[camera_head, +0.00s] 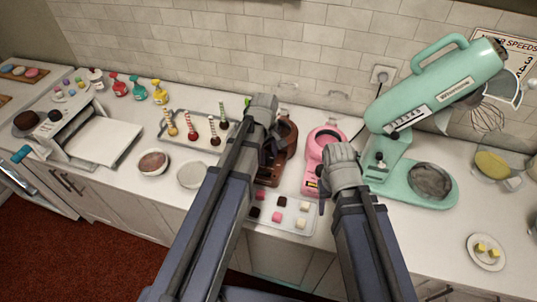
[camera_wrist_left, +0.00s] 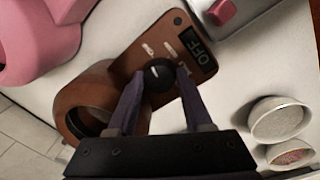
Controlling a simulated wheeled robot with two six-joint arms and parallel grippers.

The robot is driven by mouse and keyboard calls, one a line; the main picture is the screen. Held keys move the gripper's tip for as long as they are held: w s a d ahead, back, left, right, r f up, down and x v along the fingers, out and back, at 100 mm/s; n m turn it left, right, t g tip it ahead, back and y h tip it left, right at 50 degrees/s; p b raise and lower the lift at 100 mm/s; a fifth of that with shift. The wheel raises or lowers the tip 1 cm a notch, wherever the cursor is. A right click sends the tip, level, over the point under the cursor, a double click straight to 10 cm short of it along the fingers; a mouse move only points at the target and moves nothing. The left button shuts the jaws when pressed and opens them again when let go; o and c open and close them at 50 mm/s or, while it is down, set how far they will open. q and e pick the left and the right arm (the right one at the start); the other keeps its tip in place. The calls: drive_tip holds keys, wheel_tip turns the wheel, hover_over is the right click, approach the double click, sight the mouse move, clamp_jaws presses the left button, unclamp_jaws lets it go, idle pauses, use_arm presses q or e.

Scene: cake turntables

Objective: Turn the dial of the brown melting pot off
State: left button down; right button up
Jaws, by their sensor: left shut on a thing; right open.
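The brown melting pot (camera_head: 289,130) stands on the counter, partly hidden behind my left arm. In the left wrist view its round bowl (camera_wrist_left: 88,98) is at the left and its base (camera_wrist_left: 150,38) carries a dark display (camera_wrist_left: 197,47) that appears to read OFF. The black dial (camera_wrist_left: 157,72), with a short white mark, sits between the fingers of my left gripper (camera_wrist_left: 160,78), which is shut on it. In the head view the left fingertips are hidden behind the arm. My right gripper (camera_head: 322,188) is open, close to the pink melting pot (camera_head: 312,160).
A tray (camera_head: 297,224) of coloured cubes lies in front of the pots. A green stand mixer (camera_head: 400,185) stands to the right. Two bowls (camera_head: 192,175) (camera_head: 153,162) and a tray (camera_head: 177,138) of cake pops are to the left. The tiled wall is close behind.

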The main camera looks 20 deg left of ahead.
sight(268, 158)
idle(0.3)
use_arm(q)
drive_tip(key=shift+c, duration=1.5)
unclamp_jaws()
drive_tip(key=shift+r, duration=0.1)
use_arm(e)
drive_tip(key=shift+r, duration=0.1)
use_arm(q)
drive_tip(key=r+p, duration=0.7)
drive_tip(key=p, duration=0.1)
drive_tip(key=shift+s+a+r, duration=0.15)
drive_tip(key=shift+s+r, duration=0.05)
drive_tip(key=shift+r, duration=0.15)
use_arm(e)
wheel_tip(268, 158, up, 8)
drive_tip(key=shift+f, duration=0.25)
